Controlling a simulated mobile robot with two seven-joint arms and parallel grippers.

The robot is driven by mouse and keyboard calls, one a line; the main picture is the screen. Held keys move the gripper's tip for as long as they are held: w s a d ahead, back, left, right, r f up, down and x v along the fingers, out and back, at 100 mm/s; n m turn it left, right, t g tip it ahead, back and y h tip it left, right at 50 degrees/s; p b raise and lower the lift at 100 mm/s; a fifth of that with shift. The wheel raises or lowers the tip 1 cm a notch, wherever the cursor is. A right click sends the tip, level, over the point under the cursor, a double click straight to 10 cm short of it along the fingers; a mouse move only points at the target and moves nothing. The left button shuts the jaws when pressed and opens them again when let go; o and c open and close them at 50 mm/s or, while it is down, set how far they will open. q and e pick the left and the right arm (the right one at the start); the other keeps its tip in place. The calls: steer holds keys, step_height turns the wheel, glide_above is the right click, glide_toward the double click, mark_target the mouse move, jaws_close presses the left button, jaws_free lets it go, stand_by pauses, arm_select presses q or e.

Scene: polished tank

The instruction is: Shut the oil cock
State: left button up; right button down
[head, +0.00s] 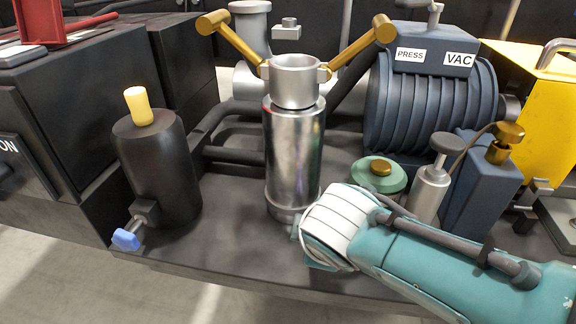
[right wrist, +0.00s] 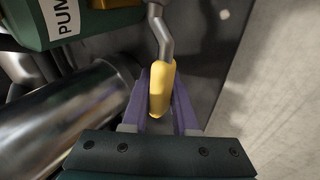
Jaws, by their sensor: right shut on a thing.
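In the right wrist view my right gripper (right wrist: 160,110) is shut on a yellow handle (right wrist: 161,80), with one purple finger on each side. The handle sits on the end of a bent grey lever (right wrist: 165,32). No label on it is seen, so I cannot tell from lettering that it is the oil cock. In the head view my right arm comes in from the right to the foot of the polished tank (head: 292,150), and its white wrist hides the fingers and the handle. The tank also shows in the right wrist view (right wrist: 75,110). My left gripper is not in view.
A dark cylinder (head: 155,175) with a yellow top and a blue-handled tap (head: 126,240) stands left. A green-lidded pot (head: 378,178), a grey plunger can (head: 430,190) and a blue-grey box (head: 480,185) stand close behind my right arm. Floor is clear at front left.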

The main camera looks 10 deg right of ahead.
steer(key=shift+f, duration=0.1)
stand_by(0.3)
steer(key=c, duration=0.7)
jaws_free()
steer(key=p+v, duration=0.8)
steer(key=v, duration=0.2)
